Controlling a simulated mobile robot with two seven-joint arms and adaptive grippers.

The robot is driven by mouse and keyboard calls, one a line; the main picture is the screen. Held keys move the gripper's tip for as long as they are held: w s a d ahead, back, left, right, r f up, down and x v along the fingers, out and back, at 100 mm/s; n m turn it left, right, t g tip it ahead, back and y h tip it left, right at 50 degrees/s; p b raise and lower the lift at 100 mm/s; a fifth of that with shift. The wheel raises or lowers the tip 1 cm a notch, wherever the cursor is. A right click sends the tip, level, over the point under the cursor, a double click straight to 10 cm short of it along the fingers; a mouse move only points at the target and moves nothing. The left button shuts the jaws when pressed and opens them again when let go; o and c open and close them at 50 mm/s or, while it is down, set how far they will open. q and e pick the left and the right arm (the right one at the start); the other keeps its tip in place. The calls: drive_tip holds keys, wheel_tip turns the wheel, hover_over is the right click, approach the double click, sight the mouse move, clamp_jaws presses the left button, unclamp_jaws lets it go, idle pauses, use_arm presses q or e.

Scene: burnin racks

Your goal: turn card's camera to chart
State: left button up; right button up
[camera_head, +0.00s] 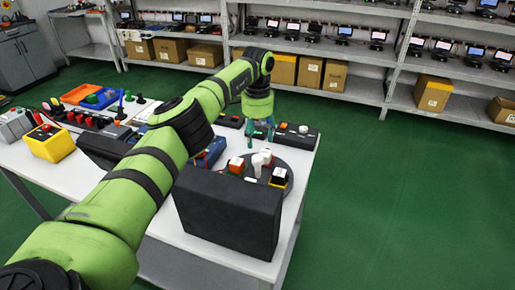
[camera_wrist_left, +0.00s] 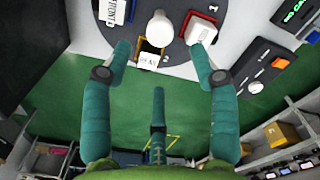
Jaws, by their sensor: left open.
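A dark round turntable (camera_head: 303,168) is on the white table, with a white upright knob (camera_head: 258,162) at its middle. Around the knob sit small coloured holders with white blocks, one orange-red (camera_head: 236,166) and one yellow (camera_head: 279,177). In the left wrist view, the knob (camera_wrist_left: 160,28) shows on the grey disc, beside a red-framed white block (camera_wrist_left: 201,28), a yellow-framed block (camera_wrist_left: 150,58) and a block lettered "FRONT" (camera_wrist_left: 112,10). My left gripper (camera_head: 260,131) is open, its teal fingers apart above the disc's far side. I cannot tell which block is the card's camera or chart.
A tall black panel (camera_head: 228,212) stands at the table's near edge. A black button box (camera_head: 296,130) lies behind the turntable. A yellow box (camera_head: 50,144) and trays crowd the left. Shelves with devices and cardboard boxes (camera_head: 434,93) line the back; the right floor is clear.

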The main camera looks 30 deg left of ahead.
use_arm(q)
wheel_tip(320, 180, up, 4)
drive_tip(key=shift+r, duration=0.1)
idle(0.6)
